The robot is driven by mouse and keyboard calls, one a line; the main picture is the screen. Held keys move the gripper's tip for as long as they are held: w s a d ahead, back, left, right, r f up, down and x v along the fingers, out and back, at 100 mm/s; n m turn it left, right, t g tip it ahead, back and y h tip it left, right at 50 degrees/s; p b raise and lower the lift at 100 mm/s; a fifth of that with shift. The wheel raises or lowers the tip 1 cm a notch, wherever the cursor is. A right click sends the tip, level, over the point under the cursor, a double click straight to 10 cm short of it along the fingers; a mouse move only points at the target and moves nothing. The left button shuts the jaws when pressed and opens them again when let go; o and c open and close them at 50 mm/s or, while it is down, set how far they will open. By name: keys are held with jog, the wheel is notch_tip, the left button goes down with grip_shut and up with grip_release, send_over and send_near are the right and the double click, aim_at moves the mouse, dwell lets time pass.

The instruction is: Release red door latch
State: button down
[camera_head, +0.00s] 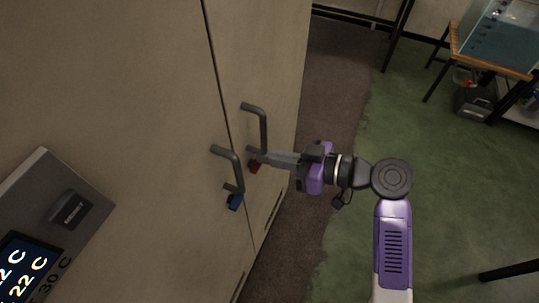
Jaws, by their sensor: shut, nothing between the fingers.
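The red door latch (256,167) is a small red piece on the right-hand door of a beige cabinet, at the lower end of the right grey handle (257,124). My gripper (266,158) is shut, with its grey fingers reaching left from the purple wrist. Its tips overlap the handle's lower end and the top of the red latch in the picture. I cannot tell whether they touch. Part of the latch and handle end is hidden behind the fingers.
A blue latch (235,201) sits below the left grey handle (231,163), close by. A display panel (60,215) is on the cabinet at lower left. A fish tank (497,45) on a wooden table stands at upper right.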

jog(key=shift+w+f, duration=0.1)
jog(key=m, duration=0.1)
jog(key=m+g+y, duration=0.1)
jog(key=m, duration=0.1)
jog(key=w+f+m, duration=0.1)
jog(key=m, duration=0.1)
jog(key=shift+d+f+g+p, duration=0.1)
jog(key=shift+d+g+p, duration=0.05)
jog(key=shift+g+p, duration=0.2)
jog(key=m, duration=0.1)
jog(key=f+m+y, duration=0.1)
jog(key=m, duration=0.1)
jog(key=shift+g, duration=0.25)
jog(key=m, duration=0.2)
jog(key=f+m+y, duration=0.1)
jog(key=shift+s+m+g+p, duration=0.1)
jog(key=shift+m+g+p, duration=0.2)
jog(key=shift+m, duration=0.1)
jog(key=shift+d, duration=0.15)
